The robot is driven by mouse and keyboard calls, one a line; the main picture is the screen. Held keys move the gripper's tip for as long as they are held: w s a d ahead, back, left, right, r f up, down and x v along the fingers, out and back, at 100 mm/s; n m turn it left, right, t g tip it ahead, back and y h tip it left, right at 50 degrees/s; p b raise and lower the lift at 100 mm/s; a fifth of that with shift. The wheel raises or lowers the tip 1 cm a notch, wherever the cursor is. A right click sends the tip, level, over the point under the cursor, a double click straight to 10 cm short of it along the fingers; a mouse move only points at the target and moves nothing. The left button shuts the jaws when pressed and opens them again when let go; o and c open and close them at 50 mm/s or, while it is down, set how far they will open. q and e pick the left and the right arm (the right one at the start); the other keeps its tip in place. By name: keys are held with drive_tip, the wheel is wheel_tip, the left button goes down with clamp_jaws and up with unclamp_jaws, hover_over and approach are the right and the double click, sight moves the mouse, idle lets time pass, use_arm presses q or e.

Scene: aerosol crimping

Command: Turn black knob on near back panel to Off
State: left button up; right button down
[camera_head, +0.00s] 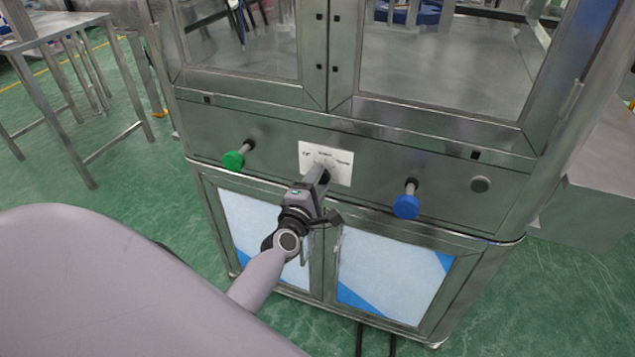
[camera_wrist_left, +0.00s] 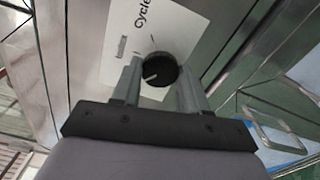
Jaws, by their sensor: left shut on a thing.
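The black knob (camera_wrist_left: 160,70) sits on a white label plate (camera_wrist_left: 118,38) with the printed word "Cycle" partly visible. A white pointer line on the knob shows in the left wrist view. My left gripper (camera_wrist_left: 158,85) has one finger on each side of the knob and is shut on it. In the head view my left gripper (camera_head: 322,176) reaches the label plate (camera_head: 340,160) on the metal panel and hides most of the knob. The label's lettering is too small to read there. My right gripper is not in view.
A green knob (camera_head: 233,160) sticks out left of the label, and a blue knob (camera_head: 406,206) sticks out to the right. Glazed doors (camera_head: 440,75) are above and cabinet doors (camera_head: 395,270) below. A metal table (camera_head: 60,28) stands at left.

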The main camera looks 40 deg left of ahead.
use_arm(q)
drive_tip(key=o, duration=1.1)
drive_tip(key=shift+c, duration=0.2)
drive_tip(key=v, duration=0.7)
drive_tip(key=s+d+f+m+g+h+p, duration=0.1)
drive_tip(key=s+d+f+m+g+h, duration=0.2)
drive_tip(key=s+m, duration=0.6)
drive_tip(key=s+d+f+m+g+h+p, duration=0.2)
drive_tip(key=s+d+f+m, duration=0.4)
drive_tip(key=m, duration=1)
drive_tip(key=s+d+g+h, duration=0.1)
drive_tip(key=s+d+g, duration=0.1)
drive_tip(key=s+d, duration=0.1)
drive_tip(key=shift+s+d+f+h, duration=0.25)
drive_tip(key=shift+s+f+h, duration=0.05)
drive_tip(key=shift+f, duration=0.05)
